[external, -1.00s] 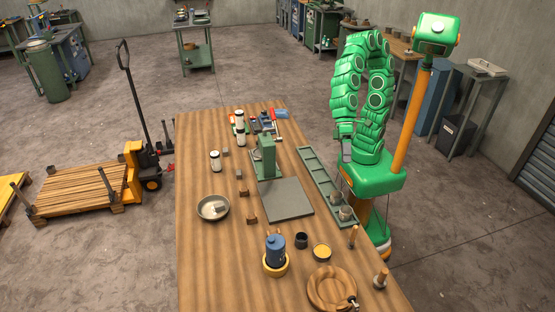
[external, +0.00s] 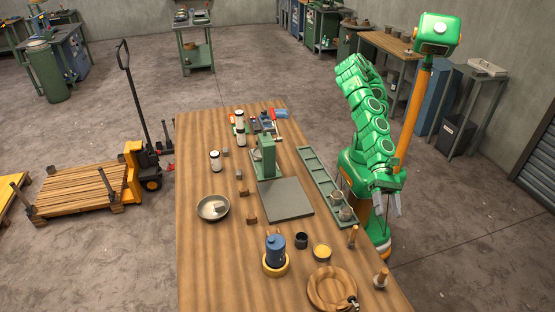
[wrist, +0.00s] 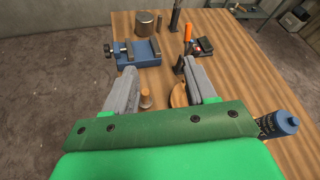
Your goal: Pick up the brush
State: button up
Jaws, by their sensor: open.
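Two small upright pieces with wooden handles stand at the table's right edge in the external view. One (external: 353,236) is near the grey tray's end, the other (external: 381,278) nearer the front corner. Either may be the brush; they are too small to tell. In the wrist view a wooden-handled piece (wrist: 145,98) shows beyond and between my fingers. My gripper (external: 387,205) is open and empty, pointing down beside the table's right edge, apart from both pieces. It also shows in the wrist view (wrist: 165,85) with its fingers spread.
A round wooden dish (external: 331,289) lies near the handled pieces. A yellow-topped tin (external: 322,253), a dark cup (external: 301,240) and a blue bottle (external: 275,245) stand left. A long green tray (external: 318,181) lines the edge. The wrist view shows a blue vise (wrist: 136,56).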

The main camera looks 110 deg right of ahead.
notch_tip(320, 180, down, 2)
jog(key=s+a+m, duration=0.1)
jog(key=a+m, duration=0.2)
jog(key=m+t, duration=0.1)
jog(key=m, duration=0.1)
send_near(383, 280)
jog(key=a, duration=0.2)
jog(key=shift+w+a+f+h, duration=0.2)
jog(key=shift+w+a+h, duration=0.1)
jog(key=shift+x, duration=3.95)
jog(key=shift+w+d, duration=0.1)
jog(key=shift+w, duration=0.1)
grip_shut()
